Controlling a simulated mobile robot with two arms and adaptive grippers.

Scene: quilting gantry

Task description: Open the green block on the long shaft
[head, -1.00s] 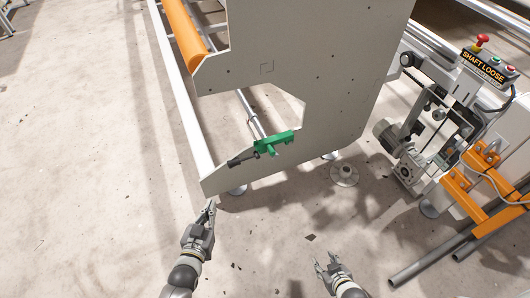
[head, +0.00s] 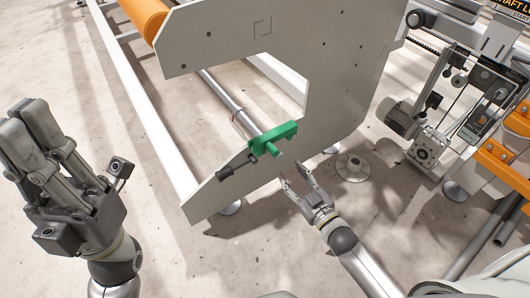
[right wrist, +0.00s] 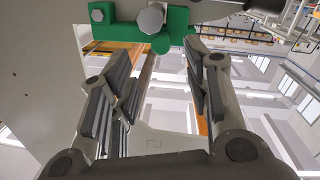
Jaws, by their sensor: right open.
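The green block (head: 273,138) sits on the edge of the grey side plate, at the end of the long shaft (head: 225,95). A short green stub and a dark handle-like piece (head: 238,168) show at its lower left. My right gripper (head: 292,175) is open and empty, just below and right of the block, apart from it. In the right wrist view the block (right wrist: 178,22) spans the top, with a round bolt head (right wrist: 150,18), beyond my spread fingers (right wrist: 155,85). My left gripper (head: 38,125) is raised at the left, away from the block; its finger gap is unclear.
The grey side plate (head: 335,75) rises behind the block. A white rail (head: 140,115) and an orange roller (head: 143,15) run to the upper left. A motor unit (head: 405,120) and orange brackets (head: 505,160) stand at right. Floor in front is mostly clear.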

